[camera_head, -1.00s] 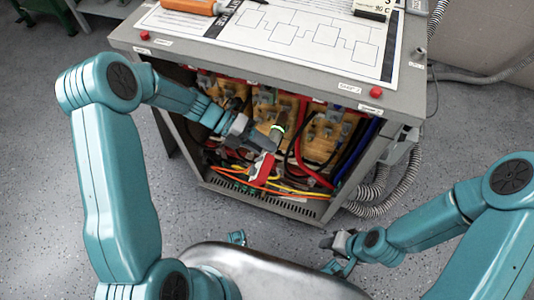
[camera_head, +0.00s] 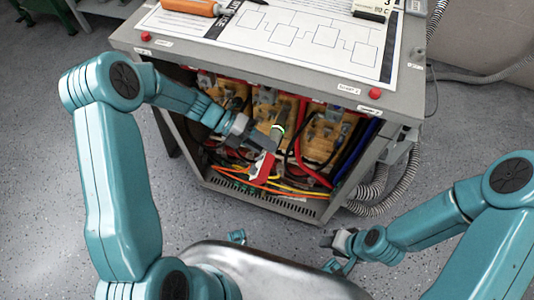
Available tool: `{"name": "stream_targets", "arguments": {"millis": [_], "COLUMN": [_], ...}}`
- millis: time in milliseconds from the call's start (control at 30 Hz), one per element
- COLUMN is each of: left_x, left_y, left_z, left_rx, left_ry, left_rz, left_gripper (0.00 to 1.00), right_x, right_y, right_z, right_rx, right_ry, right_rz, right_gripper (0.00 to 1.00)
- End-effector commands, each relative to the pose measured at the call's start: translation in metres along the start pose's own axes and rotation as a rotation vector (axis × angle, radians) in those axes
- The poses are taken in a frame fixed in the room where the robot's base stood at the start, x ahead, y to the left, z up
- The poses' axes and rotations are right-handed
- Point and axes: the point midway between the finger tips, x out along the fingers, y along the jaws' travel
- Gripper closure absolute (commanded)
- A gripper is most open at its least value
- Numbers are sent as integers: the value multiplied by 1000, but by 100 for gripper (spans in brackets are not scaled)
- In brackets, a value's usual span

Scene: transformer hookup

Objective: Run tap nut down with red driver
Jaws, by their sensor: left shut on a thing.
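My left gripper (camera_head: 254,140) reaches into the open front of the grey cabinet (camera_head: 270,205) and is shut on the red driver (camera_head: 262,168). The driver's red body hangs below the jaws, and its dark upper part with a small green light (camera_head: 278,132) points up toward the yellowish transformer parts (camera_head: 270,112). The tap nut is too small to make out, and I cannot tell whether the driver touches it. My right gripper (camera_head: 336,244) is low at the right, outside the cabinet and away from the driver; its jaws are too small to judge.
Red, black, blue, orange and yellow cables (camera_head: 300,180) crowd the cabinet around the driver. The cabinet top holds a diagram sheet (camera_head: 310,38), an orange-handled tool (camera_head: 190,7) and red buttons (camera_head: 375,92). A corrugated hose (camera_head: 385,190) runs at the right side.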

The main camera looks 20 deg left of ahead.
Motion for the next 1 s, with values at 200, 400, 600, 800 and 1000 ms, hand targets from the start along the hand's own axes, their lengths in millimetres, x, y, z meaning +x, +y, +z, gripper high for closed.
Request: {"name": "stream_targets", "arguments": {"millis": [200,400,600,800,1000], "left_x": [-1,-1,-1,-1,-1], "left_y": [-1,-1,-1,-1,-1], "left_z": [2,2,3,3,3], "left_rx": [1,1,1,1,0], "left_ry": [-2,-3,-3,-2,-2], "left_rz": [-1,0,0,-1,-1], "left_gripper": [100,100,100,100,100], "right_x": [-3,-5,-6,-6,-6], "right_y": [-1,-2,-2,-2,-2], "right_z": [0,0,0,0,0], "right_rx": [0,0,0,0,0], "right_ry": [0,0,0,0,0], "right_rz": [0,0,0,0,0], "right_gripper": [57,57,57,57,57]}}
